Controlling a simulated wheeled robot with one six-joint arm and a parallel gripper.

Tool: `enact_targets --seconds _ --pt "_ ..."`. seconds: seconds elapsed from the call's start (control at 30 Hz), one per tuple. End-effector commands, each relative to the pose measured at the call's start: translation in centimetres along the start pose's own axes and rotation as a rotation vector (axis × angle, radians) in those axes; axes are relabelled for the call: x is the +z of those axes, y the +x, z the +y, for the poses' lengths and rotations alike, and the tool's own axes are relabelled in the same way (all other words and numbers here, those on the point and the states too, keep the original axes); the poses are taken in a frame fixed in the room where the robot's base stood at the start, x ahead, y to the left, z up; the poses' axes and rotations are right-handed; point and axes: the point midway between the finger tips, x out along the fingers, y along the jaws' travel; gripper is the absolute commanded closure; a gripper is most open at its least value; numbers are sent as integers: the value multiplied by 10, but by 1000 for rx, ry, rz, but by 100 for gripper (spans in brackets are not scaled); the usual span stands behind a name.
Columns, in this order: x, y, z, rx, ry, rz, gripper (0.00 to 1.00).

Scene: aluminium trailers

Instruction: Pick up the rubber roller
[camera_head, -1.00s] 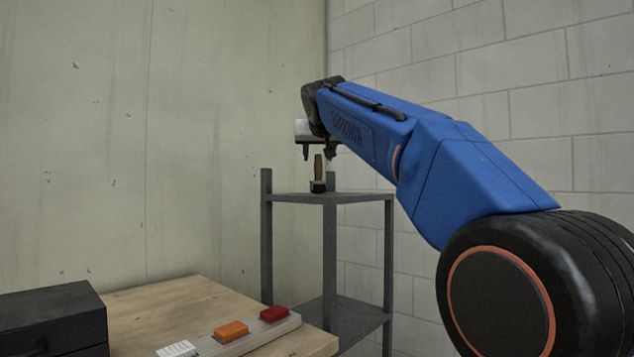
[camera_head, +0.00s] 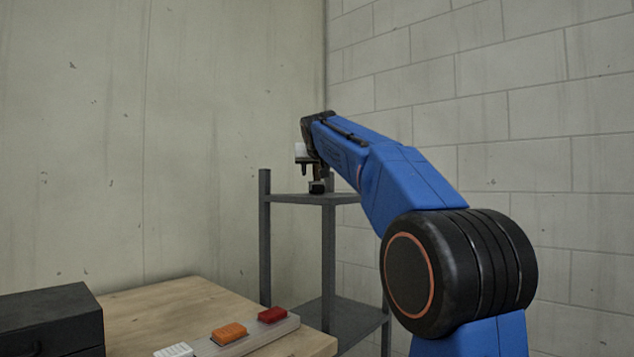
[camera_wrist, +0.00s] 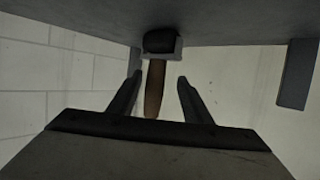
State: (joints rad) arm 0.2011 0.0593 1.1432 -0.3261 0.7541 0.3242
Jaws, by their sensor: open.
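The rubber roller stands on the top shelf of a grey metal rack. In the wrist view its brown handle (camera_wrist: 155,88) lies between my two open fingers, and its black roller head (camera_wrist: 160,40) rests by the shelf surface. In the head view only its dark head (camera_head: 317,187) shows clearly; the handle is mostly hidden by my gripper. My gripper (camera_wrist: 156,92) is open, with one finger on each side of the handle and visible gaps to it. In the head view my gripper (camera_head: 312,172) is low over the shelf.
The grey rack (camera_head: 328,250) stands in the corner by a plain wall and a block wall. A wooden table (camera_head: 150,300) at lower left holds a black case (camera_head: 50,315) and a light bar with orange (camera_head: 229,333) and red (camera_head: 272,315) lamps.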

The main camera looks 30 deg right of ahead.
Motion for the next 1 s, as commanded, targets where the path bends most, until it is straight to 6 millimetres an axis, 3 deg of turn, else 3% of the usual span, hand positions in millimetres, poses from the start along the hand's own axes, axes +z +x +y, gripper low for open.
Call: enact_targets --seconds 0.4,0.67,0.7,0.87,0.9,1.0 --pt "-2 46 7 1 0 -2 55" --pt "-2 51 7 0 0 0 55" --pt "-2 51 7 0 0 0 58" --pt "-2 51 7 0 0 0 96" --pt "-2 51 7 0 0 0 100" --pt "-2 50 7 0 0 0 100"
